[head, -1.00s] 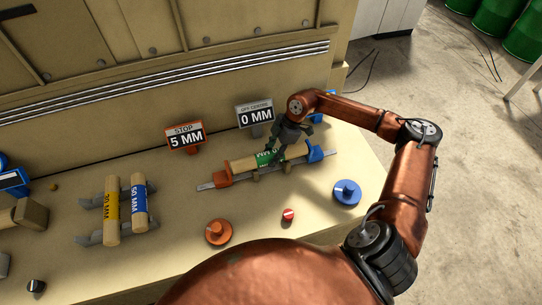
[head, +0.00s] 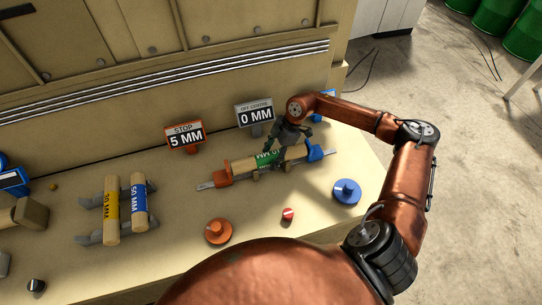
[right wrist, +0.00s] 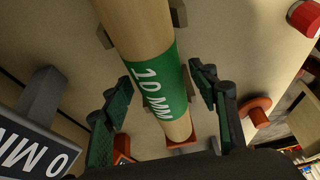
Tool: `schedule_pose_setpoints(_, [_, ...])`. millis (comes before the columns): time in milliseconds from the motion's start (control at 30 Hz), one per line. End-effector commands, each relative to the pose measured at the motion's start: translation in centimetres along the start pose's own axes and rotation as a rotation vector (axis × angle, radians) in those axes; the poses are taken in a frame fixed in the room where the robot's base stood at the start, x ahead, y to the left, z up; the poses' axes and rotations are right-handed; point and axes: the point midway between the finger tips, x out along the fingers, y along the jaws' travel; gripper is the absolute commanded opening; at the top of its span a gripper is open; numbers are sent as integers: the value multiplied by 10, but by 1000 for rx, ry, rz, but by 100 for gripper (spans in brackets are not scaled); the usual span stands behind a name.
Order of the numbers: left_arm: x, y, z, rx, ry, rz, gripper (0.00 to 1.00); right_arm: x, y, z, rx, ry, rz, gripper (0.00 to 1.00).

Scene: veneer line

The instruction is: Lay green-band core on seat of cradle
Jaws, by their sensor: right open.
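The green-band core (head: 243,164) is a pale wooden roll with a green band marked 10 MM. It lies lengthwise along the cradle (head: 257,174), between an orange end block (head: 222,179) and a blue end block (head: 315,152). My right gripper (head: 277,152) is over the core's middle. In the right wrist view the core (right wrist: 135,28) runs between the two fingers of the gripper (right wrist: 163,85), which stand open on either side of the green band with gaps. Whether the core fully touches the cradle's supports is hard to tell. My left gripper is not in view.
Yellow-band (head: 111,209) and blue-band (head: 139,202) cores lie on a grey rack at the left. Orange (head: 218,231) and blue (head: 346,191) knobs and a small red knob (head: 288,214) stand in front. STOP (head: 186,136) and 0 MM (head: 255,113) signs stand behind.

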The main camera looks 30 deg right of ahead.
Motion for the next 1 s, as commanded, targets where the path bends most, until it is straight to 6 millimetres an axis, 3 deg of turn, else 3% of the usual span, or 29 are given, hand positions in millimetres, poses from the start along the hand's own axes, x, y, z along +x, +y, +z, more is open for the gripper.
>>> schedule_pose_setpoints(167, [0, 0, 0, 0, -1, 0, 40, -11, 1, -1, -1, -1, 3, 54])
schedule_pose_setpoints(700, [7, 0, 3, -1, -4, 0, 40, -110, 0, -1, 0, -1, 2, 54])
schedule_pose_setpoints(1000, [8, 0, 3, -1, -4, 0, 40, -124, 0, -2, -1, 0, 0, 54])
